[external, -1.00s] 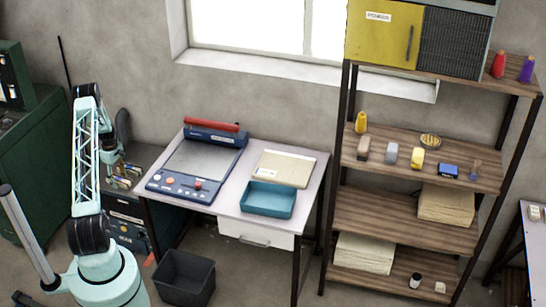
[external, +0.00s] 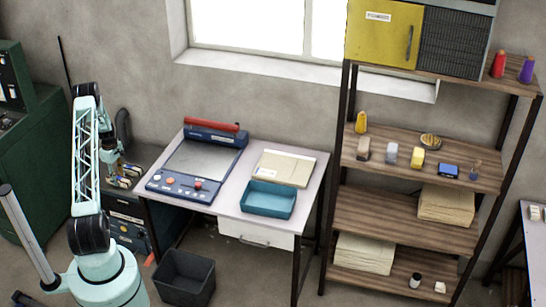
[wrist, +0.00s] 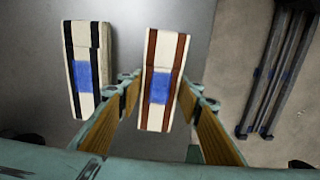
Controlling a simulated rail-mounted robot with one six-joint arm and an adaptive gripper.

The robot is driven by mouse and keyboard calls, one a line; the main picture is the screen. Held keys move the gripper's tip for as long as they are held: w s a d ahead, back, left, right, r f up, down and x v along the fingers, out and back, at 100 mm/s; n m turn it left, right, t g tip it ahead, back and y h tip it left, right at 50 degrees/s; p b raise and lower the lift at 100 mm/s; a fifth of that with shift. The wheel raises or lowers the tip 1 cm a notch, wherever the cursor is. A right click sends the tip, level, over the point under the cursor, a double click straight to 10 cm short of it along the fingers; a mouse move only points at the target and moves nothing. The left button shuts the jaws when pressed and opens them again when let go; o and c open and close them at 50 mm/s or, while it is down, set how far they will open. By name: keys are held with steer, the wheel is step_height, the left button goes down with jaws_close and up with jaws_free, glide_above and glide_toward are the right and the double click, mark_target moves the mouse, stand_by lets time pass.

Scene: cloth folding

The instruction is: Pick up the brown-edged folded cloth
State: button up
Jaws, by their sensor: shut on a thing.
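The brown-edged folded cloth (wrist: 165,50) is cream with brown stripes along its edges and a blue patch. It lies in the middle of the wrist view, between the fingers of my gripper (wrist: 160,91). The fingers, with tan inner pads, are closed against its two sides. A black-edged folded cloth (wrist: 86,55), also with a blue patch, lies to the left, apart from the brown-edged one. In the external view my gripper (external: 123,174) is low over the dark cabinet top at the left, where the cloths show only small.
The grey surface around the cloths is otherwise clear in the wrist view. A dark metal frame (wrist: 276,75) stands at right. In the external view, a white table (external: 222,205) with a blue tray (external: 268,200) stands right of the cabinet, and a shelf unit (external: 400,215) farther right.

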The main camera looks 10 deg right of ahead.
mark_target(118, 178)
steer(key=shift+r, duration=1.5)
steer(key=s+d+p, duration=0.1)
steer(key=s+d, duration=0.1)
steer(key=s, duration=0.5)
steer(key=s+d+r+p, duration=0.1)
steer(key=s+d, duration=0.2)
steer(key=s, duration=0.5)
steer(key=shift+d+r, duration=0.15)
steer(key=shift+r, duration=0.05)
